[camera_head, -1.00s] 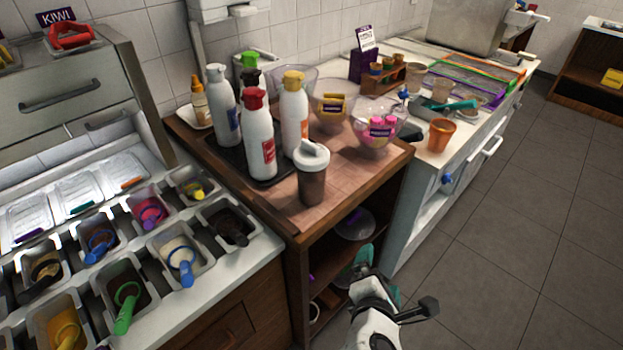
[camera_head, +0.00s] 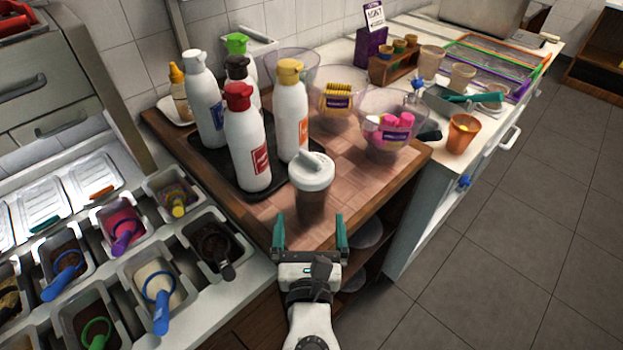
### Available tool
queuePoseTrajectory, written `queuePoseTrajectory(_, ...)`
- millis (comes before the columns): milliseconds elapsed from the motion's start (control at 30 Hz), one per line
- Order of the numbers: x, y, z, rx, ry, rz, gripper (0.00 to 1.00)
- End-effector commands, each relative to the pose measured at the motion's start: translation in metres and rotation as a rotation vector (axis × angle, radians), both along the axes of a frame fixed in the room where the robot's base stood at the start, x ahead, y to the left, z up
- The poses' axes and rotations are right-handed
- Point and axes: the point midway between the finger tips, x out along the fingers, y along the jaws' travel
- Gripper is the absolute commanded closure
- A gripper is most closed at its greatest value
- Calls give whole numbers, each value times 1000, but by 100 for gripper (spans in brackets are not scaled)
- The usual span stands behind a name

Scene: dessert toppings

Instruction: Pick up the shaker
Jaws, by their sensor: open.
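The shaker (camera_head: 312,187) has a brown, see-through body and a white lid with a spout. It stands upright near the front corner of the wooden counter top (camera_head: 262,207). My gripper (camera_head: 309,234) has its two teal fingers spread apart and is empty. It is just in front of the shaker, at the counter's front edge, with its fingers pointing toward the shaker. The fingers look to be on either side of the shaker's base line, but I cannot tell whether they reach around it.
Bottles with red (camera_head: 247,140), yellow (camera_head: 290,105) and other caps stand on a black tray (camera_head: 213,161) behind the shaker. A clear bowl (camera_head: 392,125) with pink items is to the right. Topping bins with scoops (camera_head: 159,290) lie left. Open floor (camera_head: 480,255) is at right.

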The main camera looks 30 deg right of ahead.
Motion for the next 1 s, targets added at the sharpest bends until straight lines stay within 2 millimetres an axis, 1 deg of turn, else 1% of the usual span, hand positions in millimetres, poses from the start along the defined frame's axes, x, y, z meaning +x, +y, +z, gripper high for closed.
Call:
queuePoseTrajectory(200,29,-16,2,2,-2,-5,0)
queuePoseTrajectory(467,52,-28,4,3,-1,-4,0)
queuePoseTrajectory(600,70,-39,7,4,-2,-5,0)
queuePoseTrajectory(700,81,-44,5,4,-2,-4,0)
queuePoseTrajectory(833,88,-47,5,4,-1,-3,0)
queuePoseTrajectory(1000,88,-48,4,4,-1,-3,0)
